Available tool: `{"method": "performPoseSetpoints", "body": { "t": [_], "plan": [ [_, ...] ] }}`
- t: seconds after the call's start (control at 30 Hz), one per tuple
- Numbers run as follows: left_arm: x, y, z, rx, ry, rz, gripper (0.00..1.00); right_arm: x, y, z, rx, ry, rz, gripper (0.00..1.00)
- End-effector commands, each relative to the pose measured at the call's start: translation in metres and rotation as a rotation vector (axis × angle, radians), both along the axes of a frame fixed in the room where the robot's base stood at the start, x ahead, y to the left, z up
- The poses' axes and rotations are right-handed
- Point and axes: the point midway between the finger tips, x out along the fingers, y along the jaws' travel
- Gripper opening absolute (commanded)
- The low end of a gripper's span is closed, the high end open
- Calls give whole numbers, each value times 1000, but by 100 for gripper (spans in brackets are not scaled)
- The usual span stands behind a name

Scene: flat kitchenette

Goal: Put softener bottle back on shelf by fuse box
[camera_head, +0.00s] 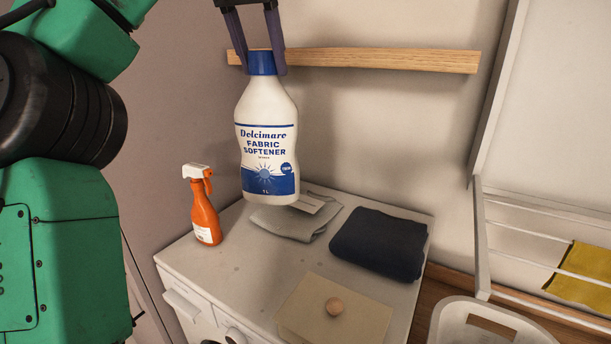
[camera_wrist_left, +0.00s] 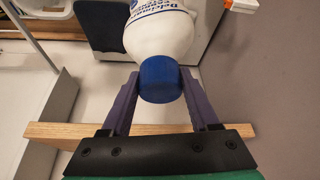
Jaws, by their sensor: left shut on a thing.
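The softener bottle (camera_head: 266,140) is white with a blue cap and a blue and white label. It hangs upright in the air above the white cabinet top and in front of the wooden shelf (camera_head: 390,60). My left gripper (camera_head: 266,70) is shut on the bottle's blue cap from above. In the left wrist view the gripper's purple fingers (camera_wrist_left: 160,88) press both sides of the cap, and the bottle (camera_wrist_left: 160,32) points away from the camera. The shelf (camera_wrist_left: 75,131) also shows there, behind the fingers. No fuse box can be made out. My right gripper is out of view.
An orange spray bottle (camera_head: 205,212) stands on the white cabinet (camera_head: 225,262). A white drying rack (camera_head: 482,240) and basket (camera_head: 450,322) are at right.

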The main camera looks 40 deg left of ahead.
Motion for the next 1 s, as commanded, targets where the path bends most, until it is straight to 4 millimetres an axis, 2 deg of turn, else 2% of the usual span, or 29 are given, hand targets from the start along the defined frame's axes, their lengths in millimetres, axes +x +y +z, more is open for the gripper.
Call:
{"method": "performPoseSetpoints", "body": {
  "t": [0.17,0.27,0.47,0.8,1.0],
  "plan": [
    [-1,0,0,4,-6,1,0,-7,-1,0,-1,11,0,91],
    [-1,1,-9,10,-8,1,0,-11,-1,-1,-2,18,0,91],
    [-1,1,-52,0,-3,-3,0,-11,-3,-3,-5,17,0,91],
    [-2,-1,-140,-2,-6,-3,0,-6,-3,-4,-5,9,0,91],
    [-1,0,-165,0,-8,-1,0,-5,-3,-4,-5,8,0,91]
  ]
}}
